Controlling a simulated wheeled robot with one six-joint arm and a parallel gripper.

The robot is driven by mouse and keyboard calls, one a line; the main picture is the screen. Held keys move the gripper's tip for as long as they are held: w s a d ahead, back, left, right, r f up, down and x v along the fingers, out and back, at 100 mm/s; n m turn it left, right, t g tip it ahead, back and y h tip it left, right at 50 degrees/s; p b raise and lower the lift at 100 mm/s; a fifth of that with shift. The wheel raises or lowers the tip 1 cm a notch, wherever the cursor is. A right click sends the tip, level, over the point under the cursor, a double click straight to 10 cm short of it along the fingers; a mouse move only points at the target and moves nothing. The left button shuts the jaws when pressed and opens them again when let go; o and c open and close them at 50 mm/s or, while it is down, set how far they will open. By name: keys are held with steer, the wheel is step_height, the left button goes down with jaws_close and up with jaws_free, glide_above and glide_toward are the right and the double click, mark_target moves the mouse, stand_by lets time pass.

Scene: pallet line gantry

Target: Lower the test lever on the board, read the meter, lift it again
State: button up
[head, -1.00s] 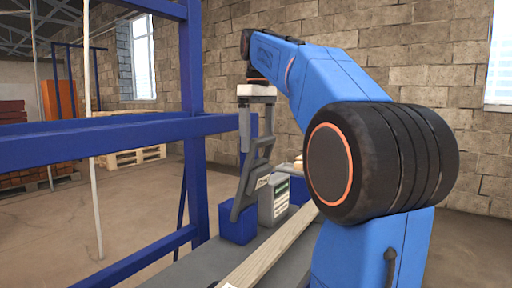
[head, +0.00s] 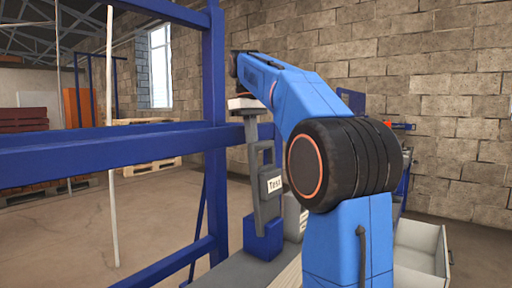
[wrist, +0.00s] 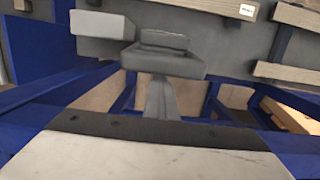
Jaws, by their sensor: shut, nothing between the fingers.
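A white label reading "Test" (head: 274,184) is on a grey piece below my gripper in the head view. Beneath it a grey post (head: 266,214) goes down to a blue block (head: 263,240). I cannot tell which part is the lever or how it is set. My gripper (head: 262,160) is shut and empty, pointing down just above or beside the labelled piece; touching is unclear. In the wrist view its grey fingers (wrist: 162,62) are together, with a grey block (wrist: 102,25) to their left. No meter reading can be made out.
A blue frame with a long beam (head: 110,150) stands on the left. A light grey box (head: 295,216) is partly hidden by my arm. An open pale drawer or bin (head: 422,250) is at the right. In the wrist view planks (wrist: 285,75) lie at the right.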

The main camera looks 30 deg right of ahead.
steer(key=o, duration=2.5)
steer(key=shift+s+r, duration=0.1)
steer(key=shift+c, duration=0.2)
